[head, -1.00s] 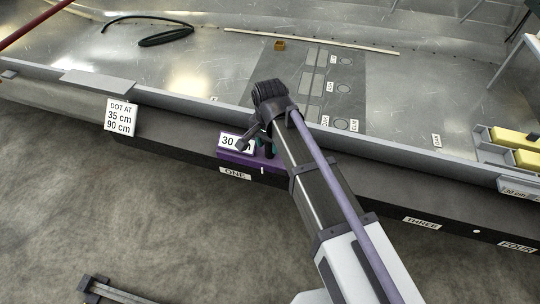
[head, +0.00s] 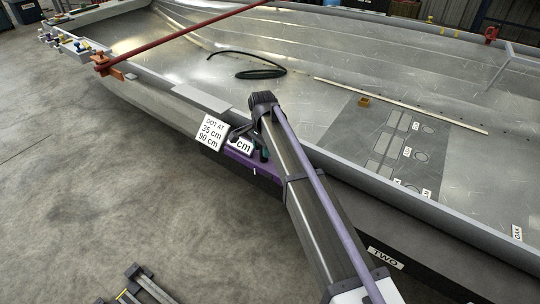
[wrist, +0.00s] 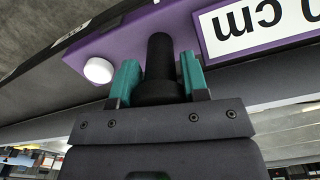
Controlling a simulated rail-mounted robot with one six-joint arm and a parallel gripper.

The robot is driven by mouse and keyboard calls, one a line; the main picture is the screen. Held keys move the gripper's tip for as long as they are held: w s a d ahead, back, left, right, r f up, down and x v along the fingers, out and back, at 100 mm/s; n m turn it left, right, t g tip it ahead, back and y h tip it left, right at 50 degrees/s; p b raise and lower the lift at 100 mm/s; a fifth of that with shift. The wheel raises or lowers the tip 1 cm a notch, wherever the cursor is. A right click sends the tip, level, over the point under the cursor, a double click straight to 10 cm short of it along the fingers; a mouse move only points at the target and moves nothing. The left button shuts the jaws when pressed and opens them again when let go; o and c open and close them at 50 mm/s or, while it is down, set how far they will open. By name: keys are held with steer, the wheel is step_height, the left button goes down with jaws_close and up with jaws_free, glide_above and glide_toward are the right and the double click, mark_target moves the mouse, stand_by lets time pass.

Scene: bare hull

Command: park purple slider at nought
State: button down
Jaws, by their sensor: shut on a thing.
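The purple slider (head: 236,155) sits on the dark rail along the hull's near side. A white "cm" label is on it, partly hidden behind my arm and the "DOT AT 35 cm 90 cm" card (head: 211,131). In the wrist view the slider (wrist: 182,24) fills the top, with a white round button and a black upright knob (wrist: 159,62). My gripper (wrist: 157,82) has its teal fingers on both sides of the knob, shut on it. In the head view my gripper (head: 262,152) is mostly hidden by my arm. No nought mark can be made out.
A "TWO" label (head: 385,257) is on the rail at lower right. A red bar (head: 185,33) crosses the hull at upper left, its orange bracket (head: 108,68) on the near edge. Several small coloured pieces stand at the hull's far left end. Grey floor lies open at left.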

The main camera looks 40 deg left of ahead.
steer(key=shift+w+a, duration=0.15)
steer(key=shift+a, duration=0.35)
steer(key=shift+a, duration=0.1)
steer(key=c, duration=0.9)
jaws_free()
steer(key=shift+r, duration=0.15)
step_height(320, 180, up, 11)
steer(key=p, duration=1.1)
steer(key=shift+f, duration=0.2)
